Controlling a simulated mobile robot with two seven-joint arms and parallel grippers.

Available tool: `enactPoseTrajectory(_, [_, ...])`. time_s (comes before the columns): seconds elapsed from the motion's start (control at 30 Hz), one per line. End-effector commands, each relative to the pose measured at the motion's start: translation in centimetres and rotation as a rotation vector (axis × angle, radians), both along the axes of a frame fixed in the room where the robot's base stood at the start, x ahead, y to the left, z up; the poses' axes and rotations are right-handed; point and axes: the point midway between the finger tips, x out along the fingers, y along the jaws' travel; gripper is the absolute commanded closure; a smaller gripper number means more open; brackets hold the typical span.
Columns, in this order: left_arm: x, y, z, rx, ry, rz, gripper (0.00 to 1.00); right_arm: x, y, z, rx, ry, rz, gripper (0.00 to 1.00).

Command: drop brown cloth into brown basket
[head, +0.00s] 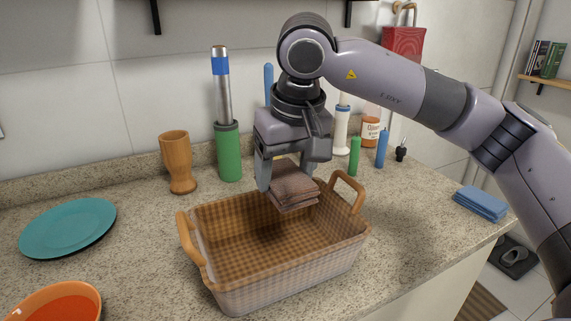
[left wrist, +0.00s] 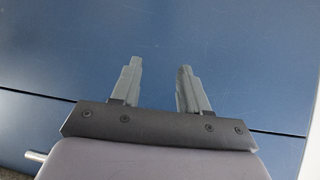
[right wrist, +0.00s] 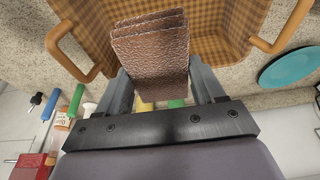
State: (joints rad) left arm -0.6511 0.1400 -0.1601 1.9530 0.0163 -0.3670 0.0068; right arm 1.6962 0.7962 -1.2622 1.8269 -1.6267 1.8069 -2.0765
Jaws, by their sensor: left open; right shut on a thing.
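The brown cloth (head: 293,186) is folded and hangs from my right gripper (head: 291,176), which is shut on it. In the head view the cloth is over the back part of the brown basket (head: 290,279), near rim height. The right wrist view shows the cloth (right wrist: 151,48) between the fingers, with the checked basket lining (right wrist: 228,20) beyond it. The basket is open, with a handle at each end, and the part of its floor that shows is bare. My left gripper (left wrist: 158,85) is open and empty in the left wrist view, in front of a plain blue surface.
A teal plate (head: 68,228) and an orange bowl (head: 62,303) are left of the basket. A wooden cup (head: 178,162) and a green-based cylinder (head: 228,150) stand behind it. Several bottles are at the back right. A folded blue cloth (head: 481,203) lies near the counter's right edge.

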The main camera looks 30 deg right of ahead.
Motion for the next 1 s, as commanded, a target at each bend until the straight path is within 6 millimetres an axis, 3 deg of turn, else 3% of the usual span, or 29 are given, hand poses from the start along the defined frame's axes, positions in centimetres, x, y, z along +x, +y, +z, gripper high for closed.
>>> enactPoseTrajectory(0.1, [0.1, -0.2, -0.6, -0.006, 0.004, -0.001, 0.55, 0.0, 0.0, -1.1, 0.000, -0.001, -0.001, 0.61])
enactPoseTrajectory(0.37, [0.4, -0.6, 0.2, -0.014, -0.011, -0.006, 0.55, 0.0, 0.0, -1.1, 0.000, 0.000, 0.000, 0.61])
enactPoseTrajectory(0.4, [0.5, -0.6, 0.2, -0.014, -0.011, -0.006, 0.55, 0.0, 0.0, -1.1, 0.000, 0.000, 0.000, 0.26])
enactPoseTrajectory(0.47, [0.5, -0.6, 0.2, -0.012, -0.011, -0.006, 0.55, 0.0, 0.0, -1.0, 0.000, 0.000, 0.000, 0.06])
enactPoseTrajectory(0.5, [0.5, -0.6, 0.2, -0.011, -0.011, -0.007, 0.55, 0.0, 0.0, -1.0, 0.000, 0.000, 0.000, 0.02])
enactPoseTrajectory(0.8, [0.4, -0.4, 0.1, -0.008, -0.009, -0.006, 0.55, -0.1, 0.0, -0.8, 0.000, -0.001, 0.000, 0.02])
enactPoseTrajectory(1.0, [0.5, -0.3, 0.1, -0.006, -0.010, -0.005, 0.55, -0.7, 0.1, 1.8, 0.002, -0.004, 0.001, 0.02])
